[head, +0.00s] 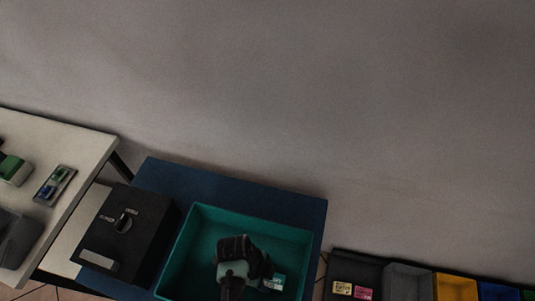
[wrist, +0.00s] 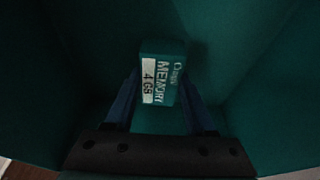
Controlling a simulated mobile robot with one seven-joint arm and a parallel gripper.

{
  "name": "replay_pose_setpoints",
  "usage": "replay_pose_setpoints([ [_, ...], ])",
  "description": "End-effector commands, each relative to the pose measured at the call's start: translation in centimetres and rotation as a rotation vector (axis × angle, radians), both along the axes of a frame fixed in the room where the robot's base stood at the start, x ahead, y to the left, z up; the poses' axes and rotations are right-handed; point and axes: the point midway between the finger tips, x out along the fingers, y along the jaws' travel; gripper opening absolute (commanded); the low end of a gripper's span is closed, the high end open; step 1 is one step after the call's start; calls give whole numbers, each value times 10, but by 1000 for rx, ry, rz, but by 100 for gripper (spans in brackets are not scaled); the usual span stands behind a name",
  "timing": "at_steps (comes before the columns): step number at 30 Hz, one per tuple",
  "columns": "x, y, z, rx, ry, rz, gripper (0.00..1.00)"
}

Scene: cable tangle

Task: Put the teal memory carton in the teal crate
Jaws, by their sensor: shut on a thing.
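The teal memory carton (wrist: 163,80) is between the fingers of my gripper (wrist: 160,98) in the wrist view, with its "MEMORY 4 GB" label showing. The gripper is shut on it. In the head view the carton (head: 274,282) shows beside my gripper (head: 262,283), partly hidden by it. The teal crate (head: 187,232) stands on a blue surface, and the gripper and carton are inside its outline. Teal walls (wrist: 265,60) fill the wrist view around the carton. I cannot tell whether the carton touches the crate floor.
A black box with a knob (head: 128,232) stands left of the crate on the blue tabletop (head: 240,190). A white table (head: 60,140) with small items is at the far left. At the right, several bins stand in a row, including a yellow bin (head: 455,286); two small cartons (head: 352,290) lie there.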

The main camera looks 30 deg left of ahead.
Motion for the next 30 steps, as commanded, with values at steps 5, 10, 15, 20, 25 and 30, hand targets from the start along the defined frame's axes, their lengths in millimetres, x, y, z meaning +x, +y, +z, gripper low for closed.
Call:
replay_pose_setpoints([
  [5,0,0,0,0,-1,0,0],
  [10,0,0,-2,0,0,0,60],
  [15,0,0,-2,0,0,0,85],
  [20,0,0,-2,0,0,0,85],
  [25,0,0,3,0,0,0,85],
  [30,-1,7,22,2,-3,1,85],
])
